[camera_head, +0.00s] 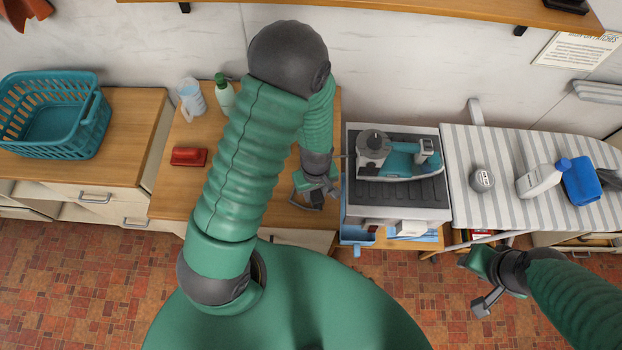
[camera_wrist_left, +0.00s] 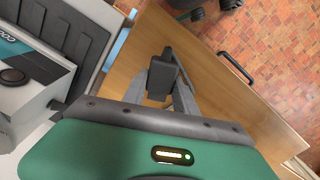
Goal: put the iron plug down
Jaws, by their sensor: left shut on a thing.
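The iron plug (camera_wrist_left: 162,79) is a small dark block in the left wrist view, between the two grey fingers of my left gripper (camera_wrist_left: 165,70). The gripper is shut on it, over the bare wooden counter. In the head view my left gripper (camera_head: 315,193) hangs over the counter's right part, just left of the iron's station; the plug is too small to make out there. The teal and grey iron (camera_head: 405,158) rests on the dark ribbed top of the station (camera_head: 400,193). My right gripper (camera_head: 477,283) is at lower right, away from the counter; its finger opening is unclear.
A teal basket (camera_head: 55,115) stands at far left.

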